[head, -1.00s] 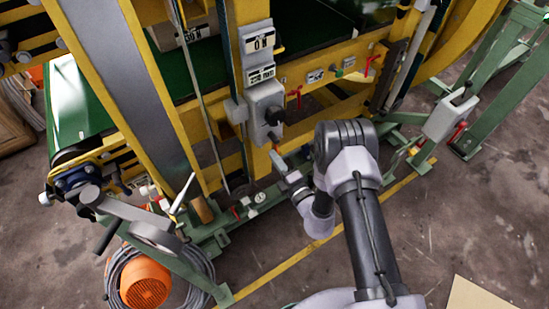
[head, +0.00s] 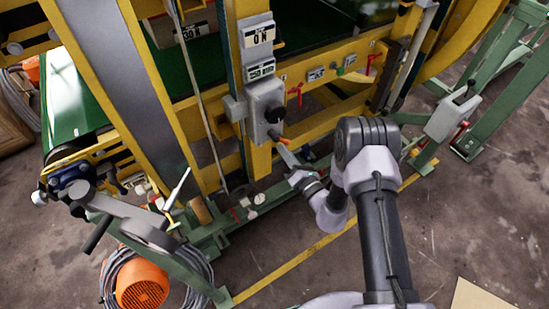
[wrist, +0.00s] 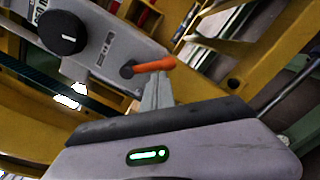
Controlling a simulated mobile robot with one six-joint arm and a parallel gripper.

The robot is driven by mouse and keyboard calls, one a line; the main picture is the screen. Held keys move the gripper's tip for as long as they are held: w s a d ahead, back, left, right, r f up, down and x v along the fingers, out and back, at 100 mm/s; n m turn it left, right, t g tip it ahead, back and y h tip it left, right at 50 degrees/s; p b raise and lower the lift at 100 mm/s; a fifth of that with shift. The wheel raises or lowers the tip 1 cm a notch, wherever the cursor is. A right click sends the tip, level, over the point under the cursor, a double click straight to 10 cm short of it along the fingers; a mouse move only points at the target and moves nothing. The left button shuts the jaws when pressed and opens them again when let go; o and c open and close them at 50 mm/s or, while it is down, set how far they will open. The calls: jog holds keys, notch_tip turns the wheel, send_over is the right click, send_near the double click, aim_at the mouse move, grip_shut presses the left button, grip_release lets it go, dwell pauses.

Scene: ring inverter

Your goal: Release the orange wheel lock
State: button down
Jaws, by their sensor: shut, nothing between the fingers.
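The orange wheel lock is a small orange lever (wrist: 153,65) on a dark pivot at the end of a grey control box (wrist: 95,45). It sticks out sideways from the pivot in the wrist view. In the head view the lever (head: 283,140) shows small at the lower end of the grey box (head: 264,97). My gripper (wrist: 158,88) is shut and empty. Its fingertips are right beside the lever's outer part and overlap it in the wrist view; whether they touch it I cannot tell. In the head view my gripper (head: 289,153) is just below the box.
A black knob (head: 275,114) is on the same box. Red valve handles (head: 296,93) sit on the yellow frame to the right. A green floor beam (head: 240,215) runs below. A hand wheel with crank (head: 150,233) and an orange motor (head: 142,284) stand at lower left.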

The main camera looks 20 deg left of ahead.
jog(key=n, duration=0.2)
jog(key=w+d+r+n, duration=0.1)
jog(key=n, duration=0.1)
jog(key=shift+w, duration=0.2)
jog(key=shift+d, duration=0.15)
jog(key=shift+w+r+b, duration=0.1)
jog(key=shift+r+b, duration=0.05)
jog(key=shift+b, duration=0.15)
dwell(0.4)
